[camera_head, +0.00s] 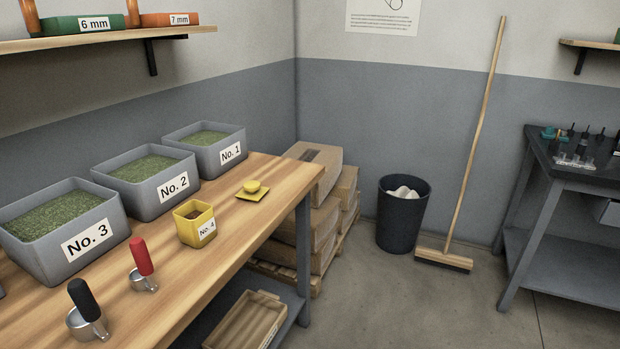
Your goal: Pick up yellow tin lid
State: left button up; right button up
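The yellow tin lid (252,193) lies on the wooden workbench (262,220) near its far right end. It is a flat yellow square with a small round yellow piece on top. A yellow open tin (194,224) labelled "No. 4" stands nearer on the same bench, to the left of the lid, with brown contents inside. Neither of my grippers shows in this view.
Grey bins labelled No. 1 (205,161), No. 2 (145,201) and No. 3 (62,260) line the bench's back. Bench around the lid is clear. A shelf (110,40) hangs above.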

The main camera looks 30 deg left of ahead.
aim_at(252, 190)
jog(key=i+u, duration=0.1)
jog(key=i, duration=0.35)
jog(key=i+l+u, duration=0.1)
jog(key=i, duration=0.3)
jog(key=i+l, duration=0.2)
jog(key=i, duration=0.2)
jog(key=i+l+u, duration=0.1)
jog(key=i+u, duration=0.15)
jog(key=u, duration=0.15)
jog(key=i+l+u, duration=0.15)
jog(key=u, duration=0.3)
jog(key=i+l+u, duration=0.25)
jog(key=u, duration=0.15)
jog(key=i+l+u, duration=0.2)
jog(key=u, duration=0.2)
jog(key=l+u, duration=0.45)
jog(key=i+l+u, duration=0.15)
jog(key=l, duration=0.2)
jog(key=l+u, duration=0.2)
jog(key=l, duration=0.1)
